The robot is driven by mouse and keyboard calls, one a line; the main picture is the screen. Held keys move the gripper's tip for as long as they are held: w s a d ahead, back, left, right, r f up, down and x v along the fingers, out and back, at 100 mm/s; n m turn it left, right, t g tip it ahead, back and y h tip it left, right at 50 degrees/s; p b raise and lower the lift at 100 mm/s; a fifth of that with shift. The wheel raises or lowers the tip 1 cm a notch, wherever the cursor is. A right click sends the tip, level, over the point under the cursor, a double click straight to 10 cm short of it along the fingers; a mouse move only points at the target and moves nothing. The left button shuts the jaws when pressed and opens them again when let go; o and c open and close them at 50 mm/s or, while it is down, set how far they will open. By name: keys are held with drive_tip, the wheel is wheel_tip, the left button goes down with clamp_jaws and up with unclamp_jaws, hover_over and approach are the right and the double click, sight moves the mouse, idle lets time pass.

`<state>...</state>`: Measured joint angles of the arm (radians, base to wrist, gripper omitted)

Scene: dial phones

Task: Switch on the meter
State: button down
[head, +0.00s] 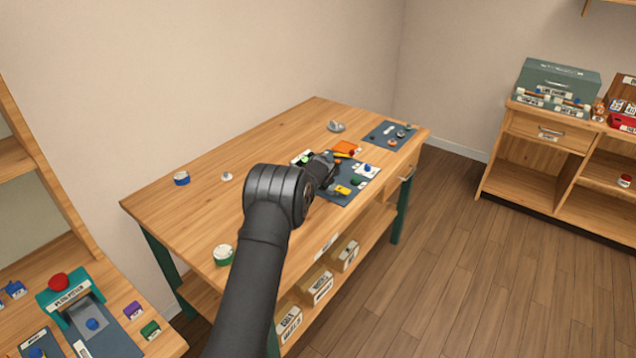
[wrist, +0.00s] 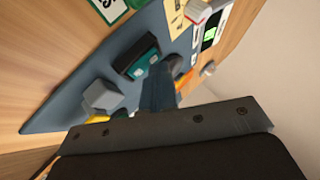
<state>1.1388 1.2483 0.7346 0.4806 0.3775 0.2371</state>
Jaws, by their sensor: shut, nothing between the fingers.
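A device with a lit green display, which looks like the meter (head: 306,159), lies at the back left of the dark mat on the wooden workbench. My arm partly covers it in the head view. In the wrist view its green display (wrist: 210,36) is at the upper right, with a dark panel around it. I cannot make out its switch. My gripper (head: 330,160) is low over the mat, just right of the meter. In the wrist view my gripper (wrist: 172,65) is shut and empty, its tips close to small parts on the mat. Contact cannot be told.
On the dark mat (wrist: 60,100) sit a teal-and-black block (wrist: 138,57) and a grey piece (wrist: 102,97). A yellow item (head: 342,190) and an orange item (head: 346,147) lie near my gripper. A second mat (head: 380,138) is at the bench's right end. The bench's left half is mostly clear.

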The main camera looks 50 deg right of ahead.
drive_tip(key=shift+s, duration=0.1)
idle(0.4)
drive_tip(key=shift+r, duration=0.4)
drive_tip(key=shift+s+r, duration=0.15)
drive_tip(key=shift+r, duration=2.4)
drive_tip(key=shift+f, duration=0.1)
wheel_tip(320, 180, up, 4)
drive_tip(key=shift+f, duration=0.1)
